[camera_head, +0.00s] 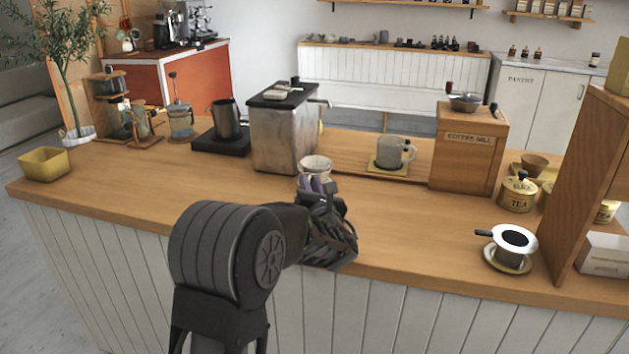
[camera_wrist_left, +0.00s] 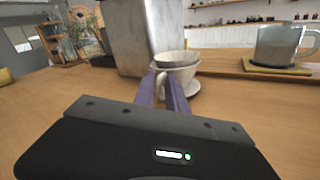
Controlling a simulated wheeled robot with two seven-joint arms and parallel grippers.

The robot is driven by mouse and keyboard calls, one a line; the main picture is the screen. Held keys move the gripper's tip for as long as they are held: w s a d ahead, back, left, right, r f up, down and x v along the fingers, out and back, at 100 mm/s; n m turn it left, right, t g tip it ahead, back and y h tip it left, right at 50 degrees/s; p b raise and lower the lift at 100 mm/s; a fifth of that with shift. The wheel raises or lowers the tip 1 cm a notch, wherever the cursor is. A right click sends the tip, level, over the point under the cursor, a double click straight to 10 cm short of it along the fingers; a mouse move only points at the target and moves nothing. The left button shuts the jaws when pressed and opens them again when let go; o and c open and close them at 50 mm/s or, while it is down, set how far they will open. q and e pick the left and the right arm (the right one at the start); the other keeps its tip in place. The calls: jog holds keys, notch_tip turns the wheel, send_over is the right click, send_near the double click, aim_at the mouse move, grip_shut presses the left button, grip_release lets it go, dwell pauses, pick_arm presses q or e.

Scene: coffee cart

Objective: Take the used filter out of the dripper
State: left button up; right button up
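The white dripper (camera_head: 316,163) stands on the counter, just right of the metal box and beyond my left gripper. It also shows in the left wrist view (camera_wrist_left: 183,73), with its handle toward me and a pale base under it. A greyish filter (camera_wrist_left: 178,60) seems to sit inside its rim; its contents are hidden. My left gripper (camera_head: 315,185) points at the dripper from the near side. My right gripper is not in view.
The metal box (camera_head: 280,130) stands close behind left. A glass mug (camera_head: 391,152) and the wooden coffee mill (camera_head: 468,145) are to the right. A yellow bin (camera_head: 45,164) stands far left. The counter front is largely clear.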

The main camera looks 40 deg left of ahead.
pick_arm(q)
grip_shut()
dwell(0.9)
jog(key=shift+r, duration=0.1)
notch_tip(320, 180, up, 10)
jog(key=p, duration=0.2)
dwell(0.4)
jog(key=shift+s, duration=0.1)
dwell(0.8)
